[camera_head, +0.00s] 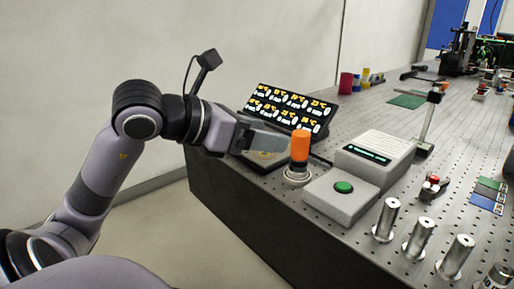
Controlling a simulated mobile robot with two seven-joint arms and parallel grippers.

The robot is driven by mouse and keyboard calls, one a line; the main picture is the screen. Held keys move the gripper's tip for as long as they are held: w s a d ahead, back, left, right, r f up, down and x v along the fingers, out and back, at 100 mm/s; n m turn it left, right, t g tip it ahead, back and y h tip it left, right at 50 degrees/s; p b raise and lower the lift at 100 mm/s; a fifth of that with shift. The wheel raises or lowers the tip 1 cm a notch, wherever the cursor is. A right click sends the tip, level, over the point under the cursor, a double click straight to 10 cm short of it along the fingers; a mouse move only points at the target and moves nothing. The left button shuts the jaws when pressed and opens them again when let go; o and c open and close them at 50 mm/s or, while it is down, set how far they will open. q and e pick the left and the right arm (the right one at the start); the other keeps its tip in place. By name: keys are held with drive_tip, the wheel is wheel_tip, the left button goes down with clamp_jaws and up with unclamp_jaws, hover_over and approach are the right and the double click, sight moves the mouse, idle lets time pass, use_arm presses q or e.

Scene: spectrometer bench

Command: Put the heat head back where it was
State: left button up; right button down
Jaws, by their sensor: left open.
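An orange upright cylinder (300,147), which I take to be the heat head, stands on a round silver base (297,174) near the bench's left edge. My left gripper (283,144) comes in from the left, level with the cylinder and just left of it. It is open, seen side-on; I cannot tell whether its fingers touch the cylinder or reach around it. A flat pad with a round disc (266,159) lies below the gripper and is partly hidden by it. My right gripper is not in view.
A panel of pictograms (291,108) stands behind the gripper. Right of the cylinder are a grey box with a green button (343,187) and a display unit (374,157). Several metal posts (419,237) stand at the front right. The perforated bench (400,118) has bare room farther back.

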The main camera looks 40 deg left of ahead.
use_arm(q)
drive_tip(key=shift+s+r+b, duration=0.1)
drive_tip(key=shift+s+b, duration=0.2)
drive_tip(key=shift+s, duration=0.05)
idle(0.5)
